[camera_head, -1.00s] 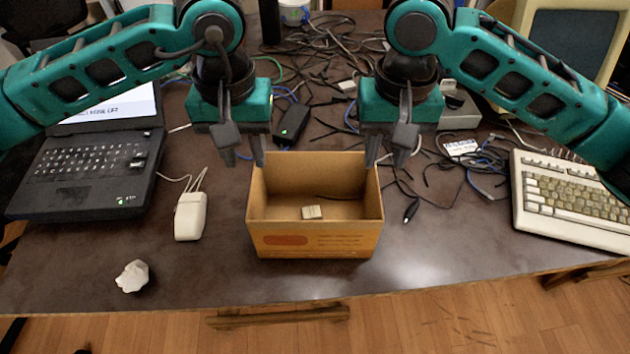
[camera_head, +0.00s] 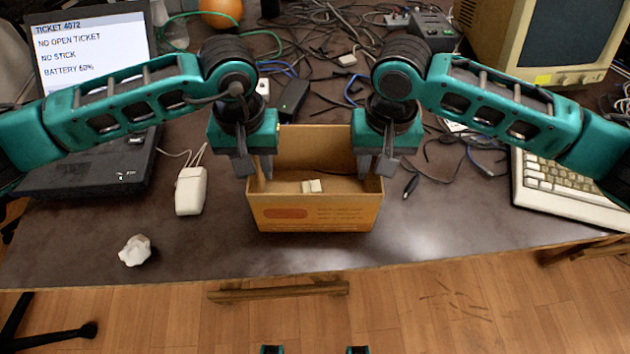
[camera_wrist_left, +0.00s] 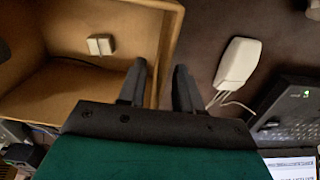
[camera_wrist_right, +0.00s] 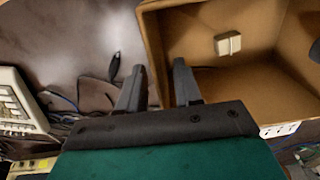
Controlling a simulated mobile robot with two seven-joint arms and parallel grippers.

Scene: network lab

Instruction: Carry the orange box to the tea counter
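The orange box (camera_head: 314,218), an open-topped cardboard box, sits on the dark table near its front edge, with a small pale block (camera_head: 312,186) inside. My left gripper (camera_head: 253,172) is at the left wall. In the left wrist view its fingers (camera_wrist_left: 160,75) stand open on either side of that wall (camera_wrist_left: 168,50), with gaps showing. My right gripper (camera_head: 376,170) is at the right wall. In the right wrist view its fingers (camera_wrist_right: 158,78) likewise stand apart around that wall (camera_wrist_right: 150,45). I see nothing I can identify as the tea counter.
A keyboard (camera_head: 565,190) and monitor (camera_head: 535,42) stand right. Cables cover the back. Wooden floor (camera_head: 420,310) is open in front.

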